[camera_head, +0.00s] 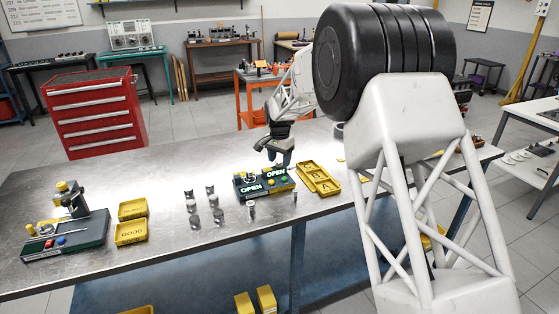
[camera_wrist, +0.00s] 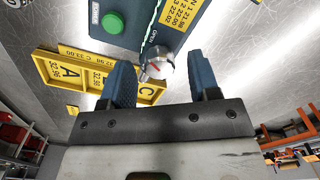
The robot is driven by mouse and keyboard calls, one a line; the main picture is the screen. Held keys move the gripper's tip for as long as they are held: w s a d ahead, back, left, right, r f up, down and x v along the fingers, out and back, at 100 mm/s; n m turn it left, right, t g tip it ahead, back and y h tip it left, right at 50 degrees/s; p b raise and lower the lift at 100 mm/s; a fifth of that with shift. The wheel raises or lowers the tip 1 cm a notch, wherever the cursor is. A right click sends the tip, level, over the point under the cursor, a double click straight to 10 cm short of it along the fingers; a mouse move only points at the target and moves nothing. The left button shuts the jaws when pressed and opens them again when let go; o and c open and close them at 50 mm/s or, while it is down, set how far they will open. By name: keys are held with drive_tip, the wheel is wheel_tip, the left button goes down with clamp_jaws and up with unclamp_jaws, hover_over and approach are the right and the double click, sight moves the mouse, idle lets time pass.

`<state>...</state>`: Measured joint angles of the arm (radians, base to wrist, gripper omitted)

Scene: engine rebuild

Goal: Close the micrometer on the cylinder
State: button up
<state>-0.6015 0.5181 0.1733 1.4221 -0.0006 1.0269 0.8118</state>
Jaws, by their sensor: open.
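A dark teal box (camera_head: 264,185) with two lit OPEN signs and coloured buttons stands on the bench. I cannot clearly make out a micrometer frame or a cylinder held in it. My gripper (camera_head: 281,161) is just above the box, pointing down. Its blue fingers (camera_wrist: 159,62) are open, with the knob showing between them; contact cannot be told. Several small metal cylinders (camera_head: 193,208) stand left of the box.
A yellow lettered tray (camera_head: 318,179) lies close right of the box. Two yellow bins (camera_head: 131,233), one marked GOOD, are farther left. A gauge stand (camera_head: 65,238) with red and blue buttons is at the far left.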

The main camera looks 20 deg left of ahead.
drive_tip(key=shift+f, duration=0.25)
drive_tip(key=shift+c, duration=0.5)
drive_tip(key=c, duration=0.8)
